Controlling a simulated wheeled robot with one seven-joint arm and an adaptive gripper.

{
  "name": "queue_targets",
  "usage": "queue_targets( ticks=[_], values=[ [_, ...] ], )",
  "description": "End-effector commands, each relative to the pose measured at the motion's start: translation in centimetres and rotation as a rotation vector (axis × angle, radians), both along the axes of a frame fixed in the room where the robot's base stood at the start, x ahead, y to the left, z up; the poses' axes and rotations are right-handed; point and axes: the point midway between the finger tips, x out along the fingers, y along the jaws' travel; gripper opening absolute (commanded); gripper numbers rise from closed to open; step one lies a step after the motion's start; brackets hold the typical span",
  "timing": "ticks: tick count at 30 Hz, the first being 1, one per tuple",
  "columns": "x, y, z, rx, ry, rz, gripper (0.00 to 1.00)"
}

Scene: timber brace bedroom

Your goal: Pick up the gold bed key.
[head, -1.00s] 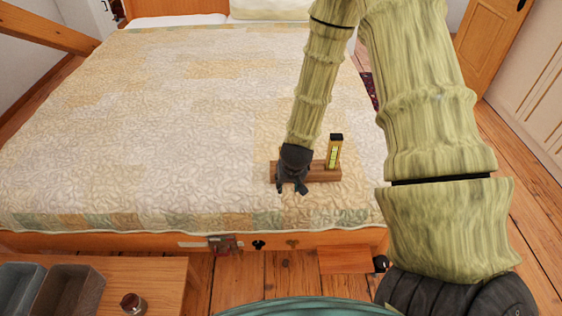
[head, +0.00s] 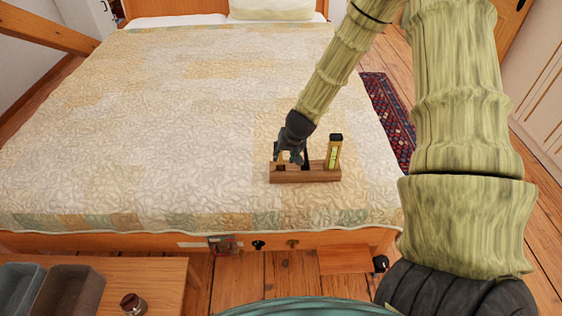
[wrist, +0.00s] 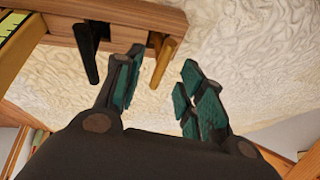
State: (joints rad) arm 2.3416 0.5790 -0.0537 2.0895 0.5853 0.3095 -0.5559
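The gold bed key (wrist: 163,60) shows in the wrist view as a slim gold-brown bar standing out from a wooden block (wrist: 60,28). In the head view the block (head: 312,176) lies on the bed near its foot end; the key is mostly hidden there by my gripper. My gripper (head: 290,158) is low over the left part of the block. In the wrist view my gripper (wrist: 162,72) is open, with its two teal-padded fingers spread on either side of the key's line. A gap shows between the key and each finger.
A black bar (wrist: 86,52) stands in the block left of the key, close to the left finger. A yellow level-like tool (head: 334,152) stands at the block's right end. The quilted bed (head: 150,130) is otherwise clear. A wooden table (head: 165,275) with grey bins (head: 65,290) is at lower left.

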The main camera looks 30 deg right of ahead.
Motion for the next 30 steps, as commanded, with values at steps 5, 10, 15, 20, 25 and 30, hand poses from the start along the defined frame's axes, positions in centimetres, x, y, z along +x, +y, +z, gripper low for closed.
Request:
queue_targets(
  ticks=[5,10,15,20,25,30],
  values=[
    [0.4,0.0,-0.5,-0.001,-0.001,0.000,0.39],
    [0.8,-0.2,-1.2,0.000,0.000,0.000,0.39],
    [1.9,-0.4,-2.4,0.000,0.001,-0.001,0.39],
    [2.7,-0.6,-3.8,0.000,0.000,-0.002,0.39],
    [3.1,-0.6,-4.7,0.000,0.000,-0.001,0.39],
    [3.3,-0.6,-4.9,-0.001,-0.001,0.000,0.39]
  ],
)
